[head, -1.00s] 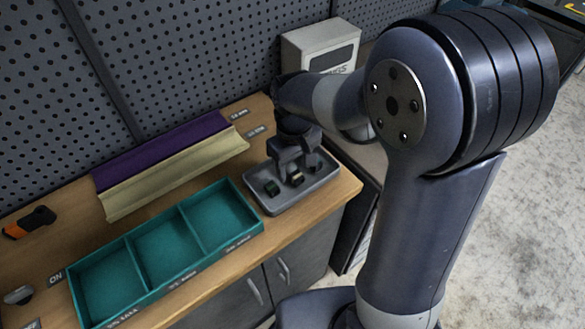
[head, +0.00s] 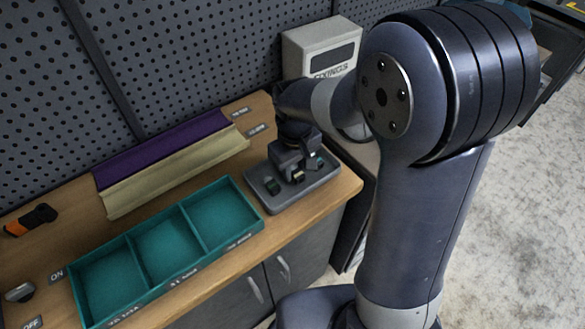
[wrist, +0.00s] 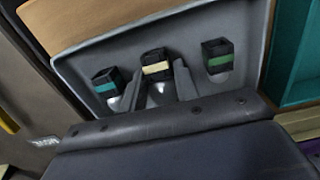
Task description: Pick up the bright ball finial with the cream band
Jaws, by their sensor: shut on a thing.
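The finial with the cream band (wrist: 156,66) stands in a grey tray (wrist: 245,75), in the middle of a row of three. Its base is black, and a bright silvery part shows by the fingers. My gripper (wrist: 158,86) is shut on it, one finger on each side. A teal-banded finial (wrist: 107,84) is to its left and a green-banded one (wrist: 217,58) to its right. In the head view my gripper (head: 296,160) is low over the grey tray (head: 322,183) and partly hides the finials. I cannot tell there whether the held finial is lifted.
A teal three-compartment bin (head: 168,245), seemingly empty, lies left of the tray on the wooden bench (head: 215,270). Purple and cream channel pieces (head: 175,165) lie behind it. A fixings box (head: 320,60) stands at the back by the pegboard wall (head: 180,50).

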